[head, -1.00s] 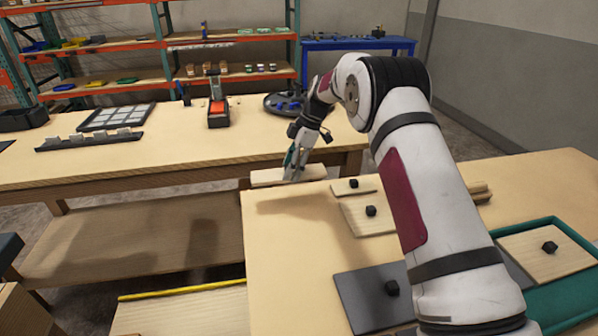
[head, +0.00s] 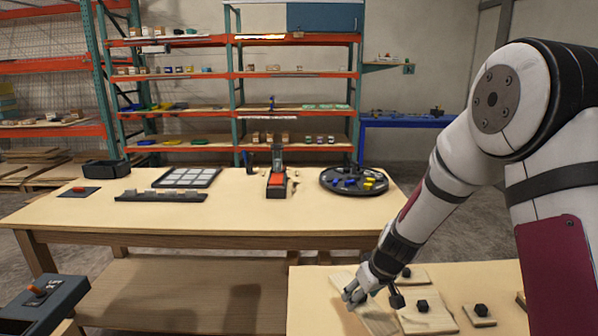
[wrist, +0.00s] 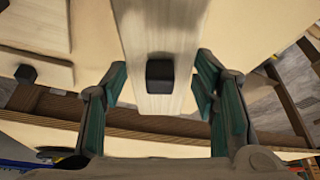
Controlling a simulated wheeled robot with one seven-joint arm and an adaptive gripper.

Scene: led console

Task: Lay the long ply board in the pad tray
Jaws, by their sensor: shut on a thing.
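The long ply board (head: 377,317) is pale wood, low at the near table's left part in the head view. My gripper (head: 354,294) is shut on it. In the wrist view the board (wrist: 160,28) runs away from my gripper, with a black knob (wrist: 160,73) between the teal fingers. The exact contact is partly hidden. Whether the board touches the table is unclear. A black tray with pale square pads (head: 187,178) lies on the far bench; I cannot tell if it is the pad tray. A teal tray at the near table's right is outside the current head view.
Ply pieces with black knobs, one here (head: 427,318) and a smaller one (head: 480,315), lie right of my gripper. The far bench (head: 230,215) carries a round dark tray (head: 353,180) and a red-and-black device (head: 277,182). A floor gap separates the tables.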

